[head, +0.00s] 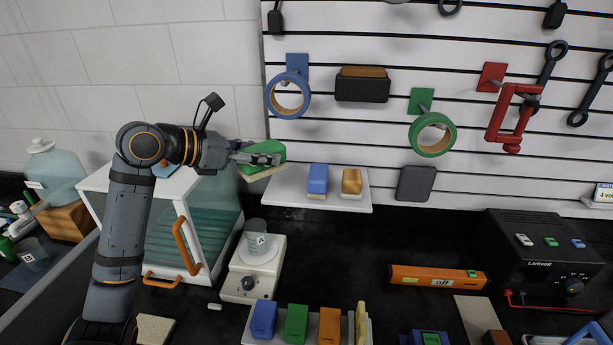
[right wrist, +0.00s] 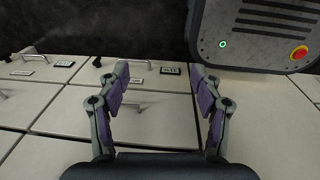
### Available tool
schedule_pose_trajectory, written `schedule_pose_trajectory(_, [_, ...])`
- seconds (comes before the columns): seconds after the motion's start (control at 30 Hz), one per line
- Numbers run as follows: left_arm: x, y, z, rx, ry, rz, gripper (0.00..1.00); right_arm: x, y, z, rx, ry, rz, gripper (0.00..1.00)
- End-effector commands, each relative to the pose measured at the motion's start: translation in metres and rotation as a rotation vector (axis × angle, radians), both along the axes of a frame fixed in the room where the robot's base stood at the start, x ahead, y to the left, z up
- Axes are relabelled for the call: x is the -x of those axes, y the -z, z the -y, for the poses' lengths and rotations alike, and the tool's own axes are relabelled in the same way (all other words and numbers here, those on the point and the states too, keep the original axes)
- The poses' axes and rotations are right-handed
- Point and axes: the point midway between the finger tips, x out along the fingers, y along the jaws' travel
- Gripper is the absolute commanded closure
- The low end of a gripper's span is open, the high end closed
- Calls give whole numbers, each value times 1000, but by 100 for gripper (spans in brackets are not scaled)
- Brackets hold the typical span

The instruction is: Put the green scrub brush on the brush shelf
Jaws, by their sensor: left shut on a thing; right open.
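The green scrub brush (head: 266,165) has a green back and pale bristles facing down. My left gripper (head: 262,158) is shut on it, in the head view, at the left end of the white brush shelf (head: 285,190). The brush is at or just above the shelf's left end; I cannot tell whether it touches. A blue brush (head: 318,178) and a brown brush (head: 352,181) stand on the shelf to the right. My right gripper (right wrist: 160,82) is open and empty in the right wrist view, facing pale drawer fronts.
Below the shelf stands a white stirrer with a beaker (head: 256,243). A clear-fronted cabinet (head: 190,235) is under my left arm. Tape rolls and tools hang on the slatted wall above. A black power supply (head: 540,260) stands at the right.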

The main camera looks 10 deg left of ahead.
Motion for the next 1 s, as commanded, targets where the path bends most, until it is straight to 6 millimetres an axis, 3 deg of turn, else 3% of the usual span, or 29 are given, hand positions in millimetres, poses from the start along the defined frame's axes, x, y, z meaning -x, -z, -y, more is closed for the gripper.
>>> schedule_pose_trajectory(0.03, [-13, 0, 4, 10, 3, -6, 93, 0, -11, 0, 0, 0, 1, 34])
schedule_pose_trajectory(0.2, [-63, 21, 12, 9, 2, -6, 93, -7, -31, 2, 3, -2, 11, 34])
schedule_pose_trajectory(0.4, [-99, 65, 18, 5, 3, -5, 93, -20, -44, 8, 11, -4, 32, 34])
schedule_pose_trajectory(0.53, [-110, 79, 19, 1, 2, -1, 93, -20, -46, 11, 14, -6, 31, 34])
schedule_pose_trajectory(0.77, [-116, 87, 20, 2, 1, 0, 93, -14, -47, 11, 14, -5, 22, 34])
schedule_pose_trajectory(1.0, [-118, 118, 20, 1, 1, -1, 93, -13, -64, 8, 11, -4, 20, 34])
